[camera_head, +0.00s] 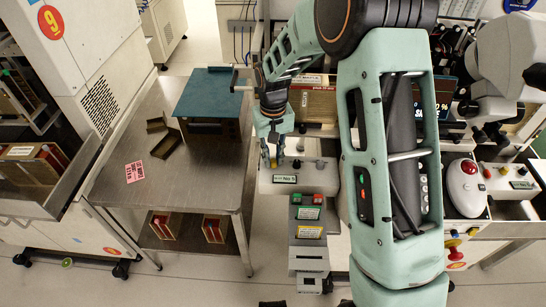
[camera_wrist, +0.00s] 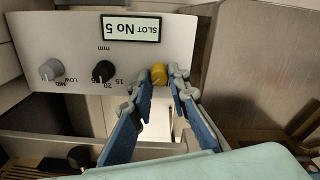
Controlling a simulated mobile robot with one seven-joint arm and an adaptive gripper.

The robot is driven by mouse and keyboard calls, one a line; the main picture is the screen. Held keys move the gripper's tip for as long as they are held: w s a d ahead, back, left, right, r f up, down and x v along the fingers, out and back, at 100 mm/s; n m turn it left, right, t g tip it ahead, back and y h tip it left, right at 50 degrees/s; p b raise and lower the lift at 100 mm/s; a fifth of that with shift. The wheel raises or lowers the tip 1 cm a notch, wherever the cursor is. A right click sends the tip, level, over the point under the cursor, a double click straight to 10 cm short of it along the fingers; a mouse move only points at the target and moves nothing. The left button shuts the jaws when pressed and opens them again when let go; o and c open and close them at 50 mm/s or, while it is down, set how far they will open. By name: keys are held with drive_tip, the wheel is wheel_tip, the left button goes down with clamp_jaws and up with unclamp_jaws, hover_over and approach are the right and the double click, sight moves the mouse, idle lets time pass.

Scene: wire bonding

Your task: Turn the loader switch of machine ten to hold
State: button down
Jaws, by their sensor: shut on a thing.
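My gripper (camera_head: 273,163) is at the front panel (camera_head: 263,184) of a machine in the head view. In the wrist view, my gripper (camera_wrist: 159,82) has its fingertips closed around a small yellow knob (camera_wrist: 159,74) on the grey panel (camera_wrist: 215,40). Left of it are a black knob (camera_wrist: 104,70) marked 15 and 20 mm and a grey knob (camera_wrist: 50,69) marked LOW and MID. A label plate (camera_wrist: 131,28) reads SLOT No 5, upside down in this view. No machine number ten and no hold mark can be read; any marks by the yellow knob are hidden or unreadable.
A steel cart (camera_head: 160,180) with a teal-topped box (camera_head: 210,95) stands left of my arm. A machine marked 9 (camera_head: 50,22) is at the far left. A grey stepped unit (camera_head: 309,240) stands below the panel. A white trackball device (camera_head: 465,188) and microscope are at right.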

sight(273, 160)
drive_tip(key=c, duration=1.8)
unclamp_jaws()
drive_tip(key=shift+r, duration=0.1)
wheel_tip(273, 160, up, 12)
drive_tip(key=shift+f, duration=0.1)
